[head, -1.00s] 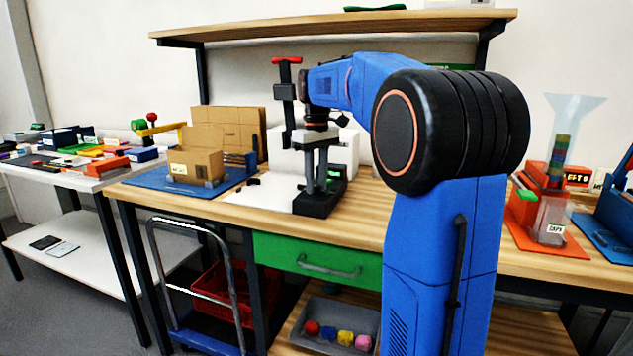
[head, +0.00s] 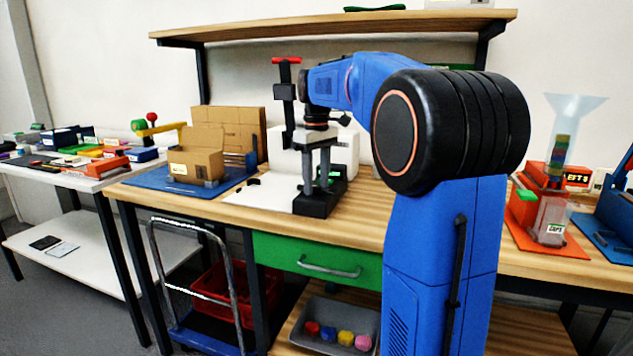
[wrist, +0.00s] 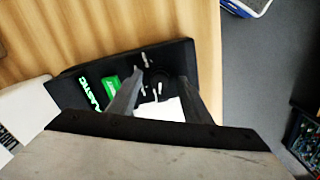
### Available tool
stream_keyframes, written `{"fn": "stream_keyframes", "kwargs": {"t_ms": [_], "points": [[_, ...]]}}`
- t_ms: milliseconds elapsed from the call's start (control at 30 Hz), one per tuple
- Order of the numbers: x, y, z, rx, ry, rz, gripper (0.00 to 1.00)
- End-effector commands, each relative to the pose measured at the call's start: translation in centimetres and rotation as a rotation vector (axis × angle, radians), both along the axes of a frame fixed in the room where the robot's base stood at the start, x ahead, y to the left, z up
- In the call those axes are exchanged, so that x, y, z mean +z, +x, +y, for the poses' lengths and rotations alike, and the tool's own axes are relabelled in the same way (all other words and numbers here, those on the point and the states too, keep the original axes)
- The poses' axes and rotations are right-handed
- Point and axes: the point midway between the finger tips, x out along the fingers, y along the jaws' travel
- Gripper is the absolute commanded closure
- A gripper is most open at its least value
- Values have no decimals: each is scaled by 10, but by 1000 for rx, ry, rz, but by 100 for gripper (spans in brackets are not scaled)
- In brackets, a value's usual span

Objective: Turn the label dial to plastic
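The label dial (wrist: 161,88) is a dark round knob on a black panel (wrist: 72,92), with short white marks around it. A green lit display (wrist: 90,96) on the panel appears to read PLASTIC, and a green button or tag (wrist: 110,84) sits beside it. My gripper (wrist: 161,76) points down at the panel with its two fingers apart, one on each side of the dial. Gaps seem to show between fingers and dial; contact cannot be told. In the head view my gripper (head: 316,186) stands over the black panel in front of a white machine (head: 346,150).
A cardboard box (head: 195,163) stands on a blue mat to the left. A black post with a red handle (head: 287,60) rises close beside my wrist. An orange station (head: 550,240) with a clear funnel stands at the right. A shelf (head: 340,28) spans above the bench.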

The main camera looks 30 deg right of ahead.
Motion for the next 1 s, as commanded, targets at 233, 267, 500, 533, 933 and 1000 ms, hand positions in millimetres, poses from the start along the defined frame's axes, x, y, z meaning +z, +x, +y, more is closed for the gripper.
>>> {"fn": "stream_keyframes", "kwargs": {"t_ms": [233,267,500,533,933,1000], "points": [[2,0,0,0,0,0,55],[3,0,0,0,0,0,55],[35,1,0,0,0,-2,55],[41,1,0,0,0,-2,55],[121,1,0,0,0,-2,55],[134,1,0,0,0,-2,55]]}}
